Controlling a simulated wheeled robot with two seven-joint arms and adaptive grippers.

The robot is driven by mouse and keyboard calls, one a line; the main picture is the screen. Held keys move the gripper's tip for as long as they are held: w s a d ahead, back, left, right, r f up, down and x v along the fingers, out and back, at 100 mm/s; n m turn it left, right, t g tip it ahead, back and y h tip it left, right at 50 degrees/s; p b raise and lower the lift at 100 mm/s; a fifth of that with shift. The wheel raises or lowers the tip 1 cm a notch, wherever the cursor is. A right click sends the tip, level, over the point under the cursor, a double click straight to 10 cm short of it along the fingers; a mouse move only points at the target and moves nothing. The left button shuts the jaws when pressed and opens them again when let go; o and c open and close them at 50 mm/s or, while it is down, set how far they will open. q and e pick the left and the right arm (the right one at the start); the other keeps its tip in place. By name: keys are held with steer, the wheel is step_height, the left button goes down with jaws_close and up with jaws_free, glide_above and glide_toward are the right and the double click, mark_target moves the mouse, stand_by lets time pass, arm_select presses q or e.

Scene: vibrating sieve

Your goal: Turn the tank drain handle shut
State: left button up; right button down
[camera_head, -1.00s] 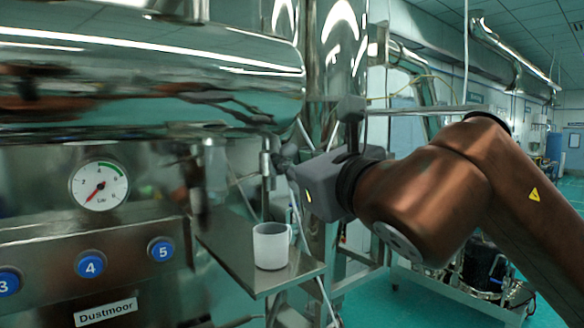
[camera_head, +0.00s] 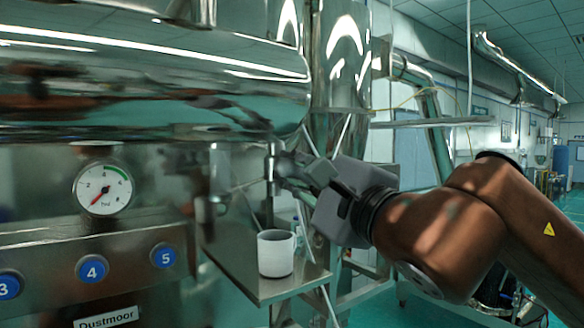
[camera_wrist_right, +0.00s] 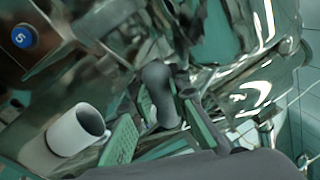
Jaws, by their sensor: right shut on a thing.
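The tank drain valve (camera_head: 271,165) hangs as a short metal pipe under the right end of the shiny steel tank (camera_head: 150,90). My right gripper (camera_head: 290,167) reaches it from the right, with its wrist lower than its fingertips. In the right wrist view a dark grey rounded handle (camera_wrist_right: 160,88) lies between the green-padded fingers, and the gripper (camera_wrist_right: 162,130) is shut on it. The fingers hide part of the handle in the head view, so its exact angle is hard to tell. My left gripper is not in view.
A white cup (camera_head: 275,254) stands on a small metal shelf (camera_head: 262,290) below the valve; it also shows in the wrist view (camera_wrist_right: 75,130). A panel with a pressure gauge (camera_head: 103,189) and blue numbered buttons (camera_head: 92,268) is at left. Steel frame posts stand behind my gripper.

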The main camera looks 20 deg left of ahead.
steer(key=n, duration=0.3)
steer(key=shift+s+f+p, duration=0.1)
steer(key=shift+p, duration=0.25)
steer(key=shift+f+n+g+y, duration=0.15)
steer(key=shift+n+g+y, duration=0.25)
steer(key=shift+n, duration=0.3)
steer(key=shift+a+f, duration=0.1)
steer(key=c, duration=1.9)
jaws_free()
steer(key=shift+s, duration=0.1)
steer(key=shift+c, duration=0.2)
steer(key=shift+o, duration=0.6)
steer(key=shift+s+d, duration=0.1)
steer(key=shift+d, duration=0.25)
steer(key=v, duration=1.1)
